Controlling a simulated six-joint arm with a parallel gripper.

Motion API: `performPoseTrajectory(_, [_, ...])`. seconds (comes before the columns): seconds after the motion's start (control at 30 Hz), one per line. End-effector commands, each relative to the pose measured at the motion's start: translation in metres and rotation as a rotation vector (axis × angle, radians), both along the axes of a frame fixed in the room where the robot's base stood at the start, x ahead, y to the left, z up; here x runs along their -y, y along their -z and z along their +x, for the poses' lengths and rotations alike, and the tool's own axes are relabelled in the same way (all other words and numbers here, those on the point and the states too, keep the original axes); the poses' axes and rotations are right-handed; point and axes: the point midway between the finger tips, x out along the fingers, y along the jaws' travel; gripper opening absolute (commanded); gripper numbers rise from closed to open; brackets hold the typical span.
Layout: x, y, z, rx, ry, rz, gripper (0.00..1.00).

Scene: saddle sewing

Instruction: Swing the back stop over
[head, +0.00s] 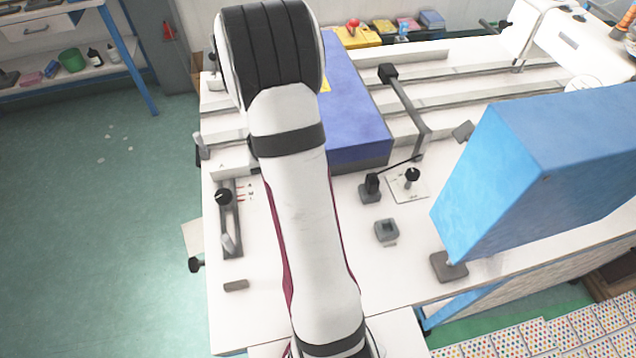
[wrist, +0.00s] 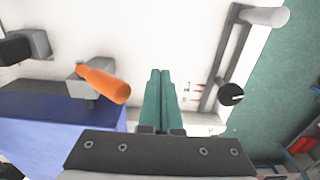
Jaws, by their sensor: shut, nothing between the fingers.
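My gripper (wrist: 160,76) is shut and empty, its two green fingers together over the white table in the wrist view. In the head view my own arm hides it. No part is clearly marked as the back stop. An orange handle (wrist: 103,82) on a grey pivot block (wrist: 88,72) lies left of the fingers, apart from them, beside the blue-violet block (wrist: 60,113). That block also shows in the head view (head: 352,100), but my arm hides the orange handle there. A grey bar with a black end block (head: 388,72) stands right of the blue-violet block.
A slotted plate with a black knob (wrist: 230,94) and a pale lever (wrist: 265,15) is right of the fingers. A black-and-grey clamp (head: 370,188) and a grey socket (head: 387,230) stand on the table. A large blue box (head: 500,170) rises at the right.

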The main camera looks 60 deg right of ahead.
Motion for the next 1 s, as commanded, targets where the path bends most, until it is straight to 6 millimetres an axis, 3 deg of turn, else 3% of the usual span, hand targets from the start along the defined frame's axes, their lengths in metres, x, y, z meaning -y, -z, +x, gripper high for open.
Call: performPoseTrajectory(1.0, [0.012,-0.001,-0.012,0.0,0.0,0.0,0.0])
